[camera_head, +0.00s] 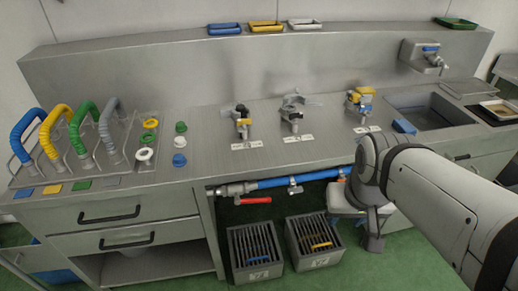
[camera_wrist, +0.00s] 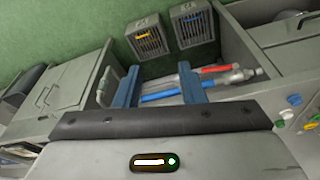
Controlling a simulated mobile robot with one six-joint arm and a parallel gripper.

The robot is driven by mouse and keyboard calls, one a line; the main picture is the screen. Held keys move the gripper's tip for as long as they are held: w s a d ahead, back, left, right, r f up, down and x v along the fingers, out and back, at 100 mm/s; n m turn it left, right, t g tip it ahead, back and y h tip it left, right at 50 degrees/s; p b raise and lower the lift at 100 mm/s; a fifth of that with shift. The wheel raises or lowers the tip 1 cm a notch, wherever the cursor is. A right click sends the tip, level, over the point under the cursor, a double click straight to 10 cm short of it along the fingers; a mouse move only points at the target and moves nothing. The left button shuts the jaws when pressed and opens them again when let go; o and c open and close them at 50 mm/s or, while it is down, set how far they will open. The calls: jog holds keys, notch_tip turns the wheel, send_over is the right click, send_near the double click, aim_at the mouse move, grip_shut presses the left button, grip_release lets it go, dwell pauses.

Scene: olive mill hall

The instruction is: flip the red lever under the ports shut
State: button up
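The red lever (camera_head: 256,200) sticks out to the right below a metal valve at the left end of the blue pipe (camera_head: 305,179), under the counter front. In the wrist view the red lever (camera_wrist: 214,70) lies just beyond the right fingertip, beside the blue pipe (camera_wrist: 160,95). My gripper (camera_wrist: 159,70) is open, its two blue fingers apart with nothing held between them.
Two slatted crates, left (camera_head: 255,250) and right (camera_head: 313,242), stand on the green floor below the pipe. A drawer unit (camera_head: 110,225) closes the left side. A smaller grey-handled valve (camera_head: 293,186) sits on the pipe. A sink (camera_head: 430,110) is at the right.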

jog(key=shift+w+a+f+b, duration=0.1)
jog(key=shift+w+f+b, duration=0.1)
jog(key=shift+f+b, duration=0.15)
jog(key=c, duration=0.3)
jog(key=shift+n+t+y, duration=0.4)
jog(key=shift+n+y, duration=0.1)
jog(key=w+a+f+b, duration=0.1)
jog(key=w+b, duration=0.1)
jog(key=w+a+f+b, duration=0.1)
jog(key=w+f+b, duration=0.1)
jog(key=b, duration=0.1)
jog(key=w+a+f+b, duration=0.1)
jog(key=w+f+b, duration=0.1)
jog(key=shift+w+a+f, duration=0.1)
jog(key=shift+w+a, duration=0.1)
jog(key=shift+a, duration=0.05)
grip_shut()
jog(key=w+a+f+n+t+y+b, duration=0.1)
jog(key=w+a+f+y+b, duration=0.1)
jog(key=w+a+f+b, duration=0.8)
jog(key=w+b, duration=0.3)
jog(key=shift+w+a+n+t, duration=0.2)
jog(key=shift+w+n+t, duration=0.1)
jog(key=shift+t, duration=0.1)
